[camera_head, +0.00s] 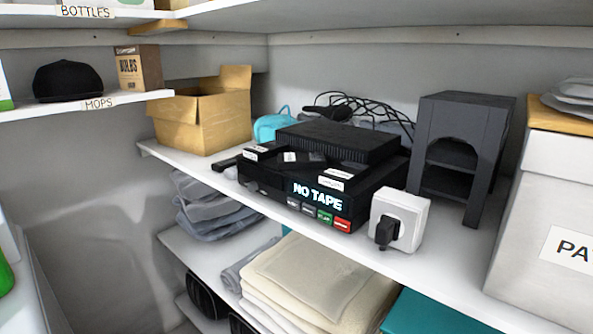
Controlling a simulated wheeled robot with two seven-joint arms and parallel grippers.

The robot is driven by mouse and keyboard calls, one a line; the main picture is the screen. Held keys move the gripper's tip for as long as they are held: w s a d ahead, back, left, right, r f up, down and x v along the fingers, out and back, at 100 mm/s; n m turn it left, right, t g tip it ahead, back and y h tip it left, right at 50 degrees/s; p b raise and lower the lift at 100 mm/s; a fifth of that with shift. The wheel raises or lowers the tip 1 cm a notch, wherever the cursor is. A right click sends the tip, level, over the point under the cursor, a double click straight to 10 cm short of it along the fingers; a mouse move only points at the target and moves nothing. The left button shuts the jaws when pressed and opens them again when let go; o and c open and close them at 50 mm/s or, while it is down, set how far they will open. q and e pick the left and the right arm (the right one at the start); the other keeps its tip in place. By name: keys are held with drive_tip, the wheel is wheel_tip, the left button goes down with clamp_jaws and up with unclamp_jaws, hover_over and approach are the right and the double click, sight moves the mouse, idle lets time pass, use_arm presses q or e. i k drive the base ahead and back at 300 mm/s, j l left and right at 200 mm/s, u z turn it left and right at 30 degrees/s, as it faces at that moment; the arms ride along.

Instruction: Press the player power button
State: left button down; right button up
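The player (318,168) is a black box-shaped device on the white middle shelf. Its lit front display (317,196) reads "NO TAPE". Below the display is a row of small buttons, with grey ones at the left, a green one (325,217) and a red one (342,224) at the right end. The button labels are too small to read, so I cannot tell which is power. Small white labels lie on the player's top. Neither of my grippers shows in the head view.
A white socket with a black plug (400,218) stands right of the player. A dark grey arched stand (465,150) and a white box (550,190) are further right. An open cardboard box (205,115) and tangled cables (365,108) are behind. Folded towels (310,275) lie below.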

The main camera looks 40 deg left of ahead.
sight(340, 224)
drive_tip(key=u, duration=1.45)
drive_tip(key=k+j+z, duration=0.15)
drive_tip(key=k+j, duration=0.15)
drive_tip(key=k+j+z, duration=0.15)
drive_tip(key=k, duration=0.35)
drive_tip(key=k+j+z, duration=0.15)
drive_tip(key=k+j, duration=0.15)
drive_tip(key=k+j+z, duration=0.15)
drive_tip(key=k, duration=0.35)
drive_tip(key=i, duration=0.9)
